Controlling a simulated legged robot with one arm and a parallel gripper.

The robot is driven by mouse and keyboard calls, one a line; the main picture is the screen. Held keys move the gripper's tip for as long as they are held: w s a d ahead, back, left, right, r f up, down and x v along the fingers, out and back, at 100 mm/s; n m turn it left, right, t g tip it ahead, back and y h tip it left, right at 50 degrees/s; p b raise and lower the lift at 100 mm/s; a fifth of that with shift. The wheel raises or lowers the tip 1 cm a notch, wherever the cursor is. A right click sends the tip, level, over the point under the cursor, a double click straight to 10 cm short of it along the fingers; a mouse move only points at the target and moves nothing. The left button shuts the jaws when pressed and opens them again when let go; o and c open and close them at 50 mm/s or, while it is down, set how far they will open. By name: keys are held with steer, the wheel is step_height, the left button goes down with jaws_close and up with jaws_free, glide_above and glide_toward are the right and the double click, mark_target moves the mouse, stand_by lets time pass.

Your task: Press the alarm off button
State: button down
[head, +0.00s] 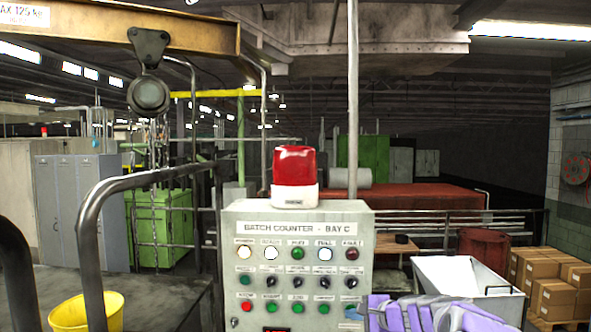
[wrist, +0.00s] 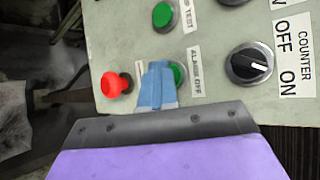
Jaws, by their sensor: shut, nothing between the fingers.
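The alarm off button is a round green button (wrist: 178,75) in the wrist view, beside a label reading ALARM OFF. It sits on the grey-green control panel (head: 300,225). My gripper (wrist: 157,78) is shut and empty, its blue fingers in front of the panel and covering part of the button's left side. I cannot tell whether the fingertips touch the button or panel. In the head view my gripper (head: 353,313) is at the panel's lower right corner, and I cannot make out the alarm off button there.
A red mushroom button (wrist: 115,84), another green button (wrist: 163,15) and a black counter knob (wrist: 252,65) surround the fingers. A red beacon (head: 295,167) tops the panel. A dark handrail (head: 92,230) and yellow bucket (head: 88,312) stand left; a pale bin (head: 470,280) and cartons (head: 550,280) stand right.

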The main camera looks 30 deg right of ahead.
steer(key=shift+s+a, duration=0.2)
steer(key=shift+s, duration=0.15)
steer(key=s+a, duration=0.1)
steer(key=s+a+b, duration=0.1)
steer(key=s, duration=0.1)
steer(key=s+a, duration=0.1)
steer(key=s, duration=0.1)
steer(key=shift+a+b, duration=0.15)
steer(key=shift+b, duration=0.15)
stand_by(0.5)
